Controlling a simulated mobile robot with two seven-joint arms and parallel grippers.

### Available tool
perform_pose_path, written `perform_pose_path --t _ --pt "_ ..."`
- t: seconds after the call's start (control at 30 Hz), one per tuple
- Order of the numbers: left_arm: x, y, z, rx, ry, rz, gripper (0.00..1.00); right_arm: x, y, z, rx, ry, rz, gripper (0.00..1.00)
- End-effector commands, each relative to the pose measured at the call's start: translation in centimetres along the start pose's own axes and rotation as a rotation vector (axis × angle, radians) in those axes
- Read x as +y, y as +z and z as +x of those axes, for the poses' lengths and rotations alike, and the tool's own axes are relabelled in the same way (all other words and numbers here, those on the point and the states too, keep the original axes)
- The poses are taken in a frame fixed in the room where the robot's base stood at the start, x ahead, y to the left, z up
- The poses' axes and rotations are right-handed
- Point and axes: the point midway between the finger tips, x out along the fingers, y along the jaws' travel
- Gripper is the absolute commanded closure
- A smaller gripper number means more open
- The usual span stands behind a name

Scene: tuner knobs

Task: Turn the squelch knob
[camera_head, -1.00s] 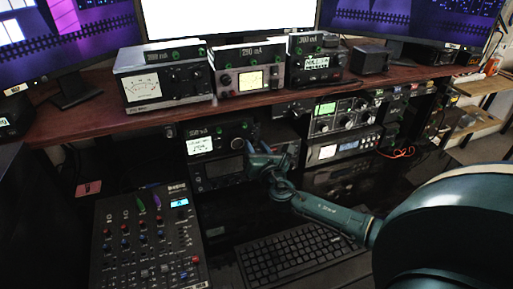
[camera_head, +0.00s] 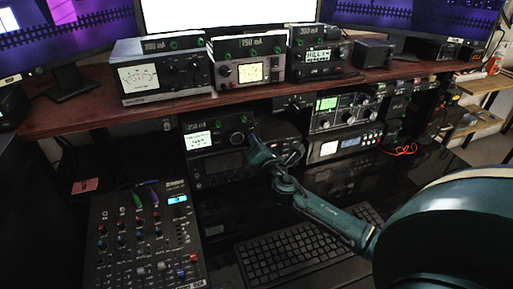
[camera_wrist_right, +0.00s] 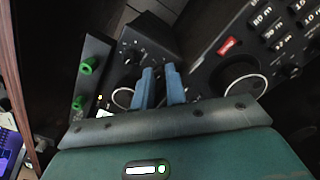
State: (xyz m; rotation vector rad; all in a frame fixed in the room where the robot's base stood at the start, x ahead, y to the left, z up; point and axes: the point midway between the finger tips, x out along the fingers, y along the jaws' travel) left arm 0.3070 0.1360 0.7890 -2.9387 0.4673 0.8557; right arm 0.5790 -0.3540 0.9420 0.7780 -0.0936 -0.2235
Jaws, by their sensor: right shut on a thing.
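My right gripper (camera_head: 253,139) reaches to the front of the black radio with a lit screen (camera_head: 200,141), beside the radio's large round knob (camera_head: 237,138). In the right wrist view, the two blue fingers of my right gripper (camera_wrist_right: 159,72) are close together, shut on a small knob that they hide. I take it for the squelch knob, but no label for it can be read. A radio face with a red button (camera_wrist_right: 229,46) and a large dial lies right of the fingers. My left gripper is in neither view.
A wooden shelf (camera_head: 100,115) with several radio units runs above my right gripper. A mixer panel (camera_head: 145,235) and a keyboard (camera_head: 300,250) lie on the dark desk below. In the wrist view, a box with green knobs (camera_wrist_right: 88,65) is left of the fingers.

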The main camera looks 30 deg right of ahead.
Motion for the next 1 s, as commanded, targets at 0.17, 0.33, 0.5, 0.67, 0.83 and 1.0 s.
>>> perform_pose_path --t 0.17,0.33,0.5,0.67,0.83,1.0 --pt "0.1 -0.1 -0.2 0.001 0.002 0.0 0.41 0.0 0.0 0.0 0.001 -0.001 0.006 1.0" --pt "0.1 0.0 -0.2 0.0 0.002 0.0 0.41 0.0 0.0 0.0 0.001 -0.001 0.004 0.8" --pt "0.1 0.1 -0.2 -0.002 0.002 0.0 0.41 0.0 0.0 0.0 0.001 -0.001 0.003 0.66" --pt "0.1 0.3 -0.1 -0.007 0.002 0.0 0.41 0.0 0.0 0.0 0.001 -0.001 0.003 0.65" --pt "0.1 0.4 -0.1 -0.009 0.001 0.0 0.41 0.0 0.0 -0.5 0.002 -0.001 0.002 0.65" --pt "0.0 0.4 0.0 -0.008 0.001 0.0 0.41 -0.1 -0.1 -2.9 0.004 -0.001 0.002 0.65"
